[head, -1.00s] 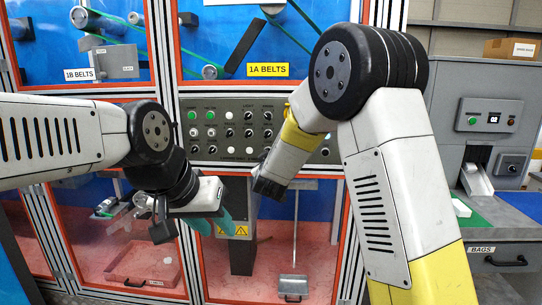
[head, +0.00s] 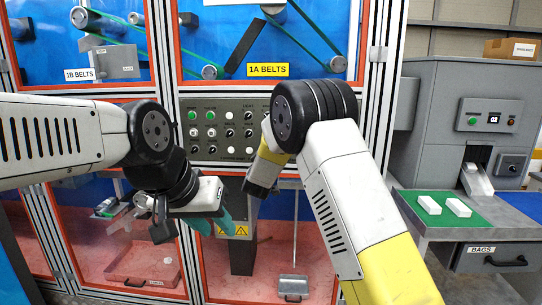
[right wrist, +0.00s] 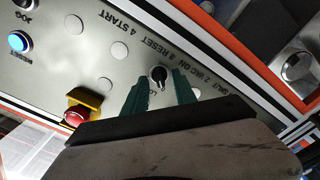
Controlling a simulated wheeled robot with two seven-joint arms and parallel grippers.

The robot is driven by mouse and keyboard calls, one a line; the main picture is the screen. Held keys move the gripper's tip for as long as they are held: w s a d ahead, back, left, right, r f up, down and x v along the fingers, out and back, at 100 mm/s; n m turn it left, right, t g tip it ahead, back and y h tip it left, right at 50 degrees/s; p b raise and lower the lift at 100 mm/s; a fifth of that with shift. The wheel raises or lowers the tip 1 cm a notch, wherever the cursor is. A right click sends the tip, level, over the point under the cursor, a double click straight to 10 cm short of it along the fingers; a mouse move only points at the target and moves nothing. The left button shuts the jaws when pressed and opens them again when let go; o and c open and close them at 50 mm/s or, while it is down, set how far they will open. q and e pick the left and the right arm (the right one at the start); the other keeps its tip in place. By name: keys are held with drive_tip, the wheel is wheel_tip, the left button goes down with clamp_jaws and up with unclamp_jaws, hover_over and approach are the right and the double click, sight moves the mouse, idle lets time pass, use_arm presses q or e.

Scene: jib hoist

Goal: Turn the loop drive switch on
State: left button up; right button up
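In the right wrist view, a black knob (right wrist: 158,74) stands on a grey control panel (right wrist: 62,62). The start of a label, "LO", shows beside it; the rest is hidden. My right gripper (right wrist: 160,92) has its teal fingers apart, one on each side of the knob; I cannot tell if they touch it. In the head view my right arm covers the right part of the grey panel (head: 204,146), and its fingers are hidden. My left gripper (head: 213,224) hangs empty with its fingers apart, in front of the lower windows.
In the right wrist view, a red push button in a yellow surround (right wrist: 76,115) and a blue button (right wrist: 18,41) sit left of the knob. At right in the head view, a green mat (head: 468,216) holds two white blocks. A grey machine (head: 468,95) stands behind.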

clamp_jaws()
drive_tip(key=shift+m, duration=0.3)
drive_tip(key=shift+d+m, duration=0.15)
drive_tip(key=shift+m, duration=8.55)
unclamp_jaws()
